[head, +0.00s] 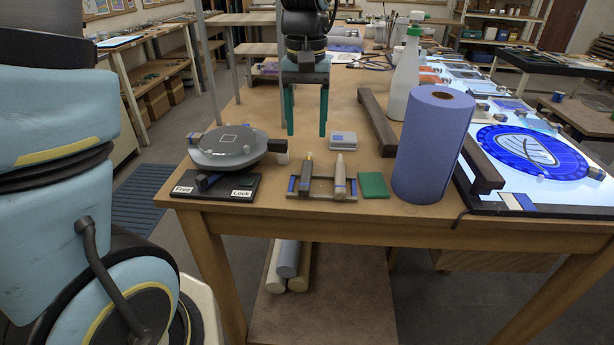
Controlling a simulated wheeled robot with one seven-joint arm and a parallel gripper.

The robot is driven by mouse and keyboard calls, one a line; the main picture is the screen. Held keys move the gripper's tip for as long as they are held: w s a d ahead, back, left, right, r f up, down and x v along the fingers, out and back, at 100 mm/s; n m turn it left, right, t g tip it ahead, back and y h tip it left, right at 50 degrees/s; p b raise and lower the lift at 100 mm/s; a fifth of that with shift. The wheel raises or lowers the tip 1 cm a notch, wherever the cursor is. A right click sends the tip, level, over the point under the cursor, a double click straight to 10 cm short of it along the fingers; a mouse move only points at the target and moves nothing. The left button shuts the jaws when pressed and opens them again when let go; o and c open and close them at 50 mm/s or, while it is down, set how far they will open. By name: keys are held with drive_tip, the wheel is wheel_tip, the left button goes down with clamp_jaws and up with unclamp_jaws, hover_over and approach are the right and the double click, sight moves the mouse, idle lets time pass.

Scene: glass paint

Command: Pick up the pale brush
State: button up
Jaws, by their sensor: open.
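A pale, tapered, cream-coloured object (340,178), which looks like the pale brush, rests in a small dark-and-wood rack (320,185) near the table's front edge. A darker brush (306,172) with a yellowish tip lies just left of it in the same rack. My gripper (306,133) points down with its two green fingers spread and nothing between them. It is behind the rack, farther from the front edge and apart from both brushes. Its exact height over the table is hard to tell.
A grey turntable (228,148) on a Free/Lock base stands left of the rack. A green block (373,185), a blue paper roll (434,145) and a dark rail (482,165) are to the right. A grey stack (342,140) and a white spray bottle (405,75) stand behind.

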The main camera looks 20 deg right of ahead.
sight(306, 171)
wheel_tip(306, 171, down, 10)
drive_tip(key=p, duration=0.3)
idle(0.3)
drive_tip(key=shift+c, duration=0.3)
clamp_jaws()
idle(0.3)
